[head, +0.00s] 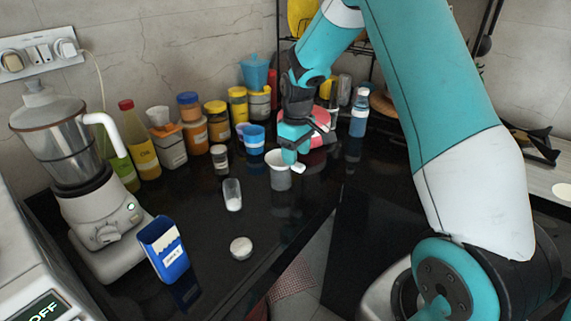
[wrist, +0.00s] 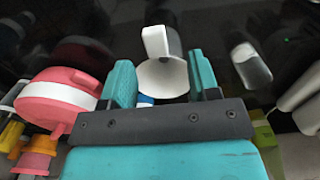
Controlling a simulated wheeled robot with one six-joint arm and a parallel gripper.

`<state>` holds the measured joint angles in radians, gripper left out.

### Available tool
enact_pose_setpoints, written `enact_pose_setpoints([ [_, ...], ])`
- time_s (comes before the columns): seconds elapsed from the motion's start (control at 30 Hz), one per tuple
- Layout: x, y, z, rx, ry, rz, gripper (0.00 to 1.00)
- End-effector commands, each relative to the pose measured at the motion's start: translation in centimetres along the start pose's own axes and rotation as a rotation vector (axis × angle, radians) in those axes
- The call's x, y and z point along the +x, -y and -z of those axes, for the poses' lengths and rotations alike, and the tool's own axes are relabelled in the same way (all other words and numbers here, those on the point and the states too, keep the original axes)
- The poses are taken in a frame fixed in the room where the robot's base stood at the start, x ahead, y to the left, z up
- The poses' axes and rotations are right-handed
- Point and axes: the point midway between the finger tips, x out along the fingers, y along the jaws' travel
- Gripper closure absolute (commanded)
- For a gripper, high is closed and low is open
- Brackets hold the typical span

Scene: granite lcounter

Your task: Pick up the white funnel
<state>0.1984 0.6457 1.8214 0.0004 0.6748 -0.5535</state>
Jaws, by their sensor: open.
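The white funnel (head: 277,160) has a wide flared rim and a short tab-like handle, and stands near the middle of the dark counter, with a greyish lower part. In the wrist view the funnel (wrist: 158,82) shows between the two teal fingers, its handle pointing up in the picture. My gripper (head: 289,153) is right at the funnel's rim, pointing down. In the wrist view my gripper (wrist: 162,80) is open, with a gap visible on each side of the funnel. I cannot tell how deep the fingers reach.
A red-pink container (wrist: 62,97) is close beside my gripper. A blue cup (head: 253,138), a small clear glass (head: 232,194) and a blue bottle (head: 359,112) stand around. A blender (head: 75,150), a blue box (head: 165,248) and a round white lid (head: 241,247) are left and front.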

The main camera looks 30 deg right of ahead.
Motion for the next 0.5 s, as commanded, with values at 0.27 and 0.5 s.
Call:
enact_pose_setpoints([
  [0.27, 2.7, -0.3, -0.3, 0.001, 0.004, 0.003, 0.45],
  [0.5, 5.5, -0.4, -0.3, 0.000, 0.000, 0.001, 0.45],
])
